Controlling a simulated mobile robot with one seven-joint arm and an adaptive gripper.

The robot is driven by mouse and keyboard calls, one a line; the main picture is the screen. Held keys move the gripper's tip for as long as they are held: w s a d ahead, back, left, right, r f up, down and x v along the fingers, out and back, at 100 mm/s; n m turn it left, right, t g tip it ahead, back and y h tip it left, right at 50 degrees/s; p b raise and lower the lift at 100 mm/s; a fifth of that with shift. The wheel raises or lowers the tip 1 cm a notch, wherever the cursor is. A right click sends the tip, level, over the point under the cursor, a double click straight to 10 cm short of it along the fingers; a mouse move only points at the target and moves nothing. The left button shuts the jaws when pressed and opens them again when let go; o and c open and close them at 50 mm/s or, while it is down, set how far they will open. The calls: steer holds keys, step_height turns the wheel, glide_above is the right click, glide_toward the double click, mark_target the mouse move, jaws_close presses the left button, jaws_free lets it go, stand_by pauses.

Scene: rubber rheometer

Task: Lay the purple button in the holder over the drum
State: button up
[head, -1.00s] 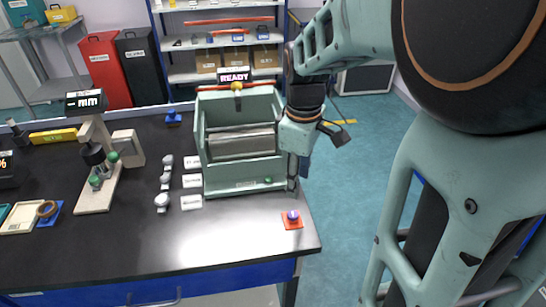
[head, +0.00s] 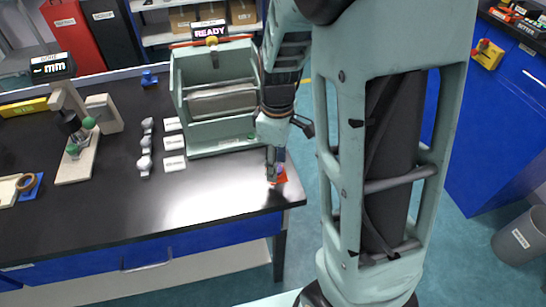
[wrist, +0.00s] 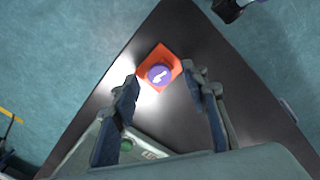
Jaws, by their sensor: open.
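The purple button (wrist: 158,75) sits on a red-orange square pad (wrist: 163,54) near the corner of the black table, with a white mark on its top. My gripper (wrist: 160,91) is open and empty, pointing down, with the button ahead of and between its fingertips in the wrist view. In the head view my gripper (head: 273,178) is over the pad (head: 281,176) and hides the button. The drum (head: 222,100) is a grey roller inside the pale green machine (head: 219,145).
A thickness gauge (head: 82,140) stands further left. The table front (head: 200,215) is clear. The machine's side is close to my gripper.

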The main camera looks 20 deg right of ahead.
steer(key=shift+c, duration=0.5)
steer(key=c, duration=0.9)
steer(key=shift+r, duration=0.1)
